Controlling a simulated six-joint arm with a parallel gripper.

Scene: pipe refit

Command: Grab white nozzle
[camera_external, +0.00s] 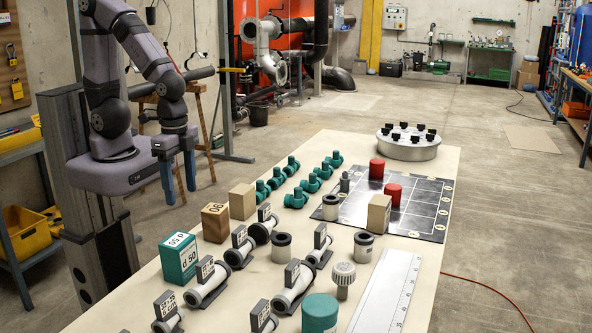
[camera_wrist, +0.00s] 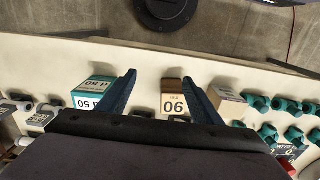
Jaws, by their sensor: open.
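The white nozzle (camera_external: 343,276), a ribbed round head on a narrower stem, stands upright on the table (camera_external: 412,232) left of the white ruler in the external view. I do not make it out in the wrist view. My gripper (camera_external: 180,190) is open and empty, with its blue fingers pointing down. It hangs beyond the table's left edge, well above and far to the left of the nozzle. In the wrist view my open fingers (camera_wrist: 160,76) show with the box marked 90 (camera_wrist: 172,95) between them, below.
Grey-white pipe pieces (camera_external: 294,287) with labelled stands lie near the nozzle, with a teal cylinder (camera_external: 319,314) close in front. The white ruler (camera_external: 388,290) lies to its right. A teal box (camera_external: 178,258), teal valves (camera_external: 309,183) and a black grid mat (camera_external: 408,205) occupy other areas.

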